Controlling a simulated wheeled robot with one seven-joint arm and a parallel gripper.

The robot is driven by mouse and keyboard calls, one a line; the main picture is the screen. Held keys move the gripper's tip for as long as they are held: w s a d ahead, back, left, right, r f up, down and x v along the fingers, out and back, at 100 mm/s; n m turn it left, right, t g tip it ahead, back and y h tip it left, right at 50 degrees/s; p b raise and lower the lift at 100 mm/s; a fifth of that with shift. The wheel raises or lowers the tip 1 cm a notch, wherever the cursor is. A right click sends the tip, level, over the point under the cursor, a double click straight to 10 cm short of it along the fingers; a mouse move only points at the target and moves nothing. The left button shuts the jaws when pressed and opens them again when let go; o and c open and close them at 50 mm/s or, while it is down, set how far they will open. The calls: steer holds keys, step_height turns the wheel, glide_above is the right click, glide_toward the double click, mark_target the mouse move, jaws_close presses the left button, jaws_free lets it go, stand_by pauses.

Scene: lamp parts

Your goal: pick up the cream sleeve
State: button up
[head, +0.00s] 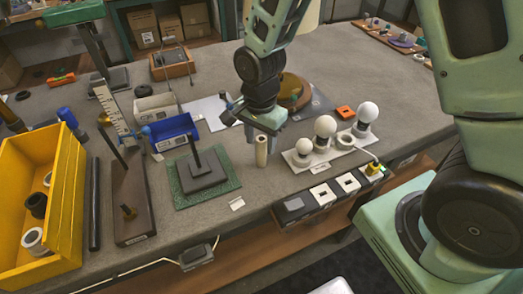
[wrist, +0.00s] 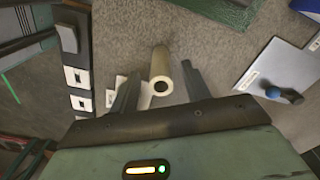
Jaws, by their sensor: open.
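The cream sleeve (head: 262,151) is a hollow tube standing upright on the grey workbench in the head view. In the wrist view the cream sleeve (wrist: 161,72) shows its open round end toward the camera. My gripper (head: 262,127) is just above the sleeve in the head view and partly covers its upper end. In the wrist view my gripper (wrist: 158,80) is open, with one finger to each side of the sleeve. I cannot tell how far down the fingers reach along it. No contact with the sleeve shows.
A dark stepped base with a post (head: 203,170) stands on a green mat (head: 225,184) to the left. White bulbs on a strip (head: 301,165) stand close on the right. A blue bin (head: 174,135) and a yellow crate (head: 65,185) are farther left. Bench around the sleeve is bare.

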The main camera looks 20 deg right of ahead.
mark_target(261, 153)
steer(key=shift+d+f+p, duration=0.1)
steer(key=shift+f+p, duration=0.4)
steer(key=shift+f, duration=2.05)
jaws_close()
